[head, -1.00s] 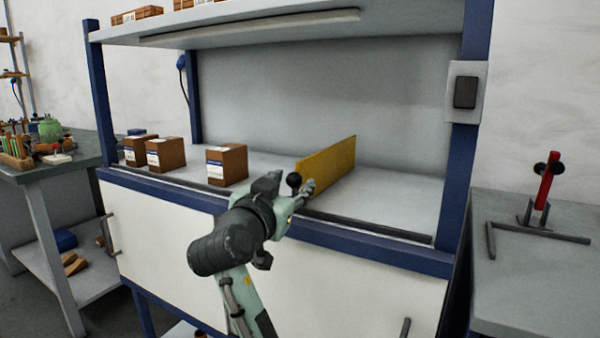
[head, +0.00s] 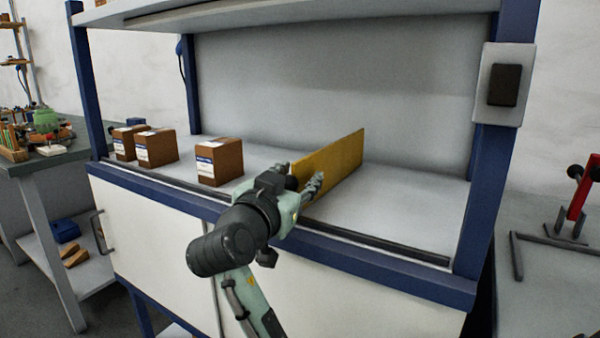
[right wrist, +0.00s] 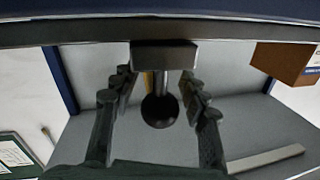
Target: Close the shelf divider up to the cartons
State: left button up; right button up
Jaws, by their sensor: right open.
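The yellow shelf divider (head: 336,164) stands upright on the shelf, right of the cartons. A black ball knob (right wrist: 160,110) on a stem joins a grey block (right wrist: 164,56) at the shelf's front rail. Three brown cartons stand left of the divider: a near one (head: 220,162), a middle one (head: 157,148) and a far-left one (head: 126,143). A gap separates the near carton from the divider. My right gripper (head: 303,180) is at the divider's front end. In the right wrist view its open fingers (right wrist: 157,80) lie on either side of the knob. My left gripper is out of view.
The front rail (head: 385,246) runs along the shelf edge. An upper shelf (head: 330,22) hangs above. The shelf floor right of the divider (head: 405,208) is clear. A post with a switch box (head: 504,85) stands at the right.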

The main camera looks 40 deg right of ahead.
dwell(0.3)
grip_shut()
dwell(0.3)
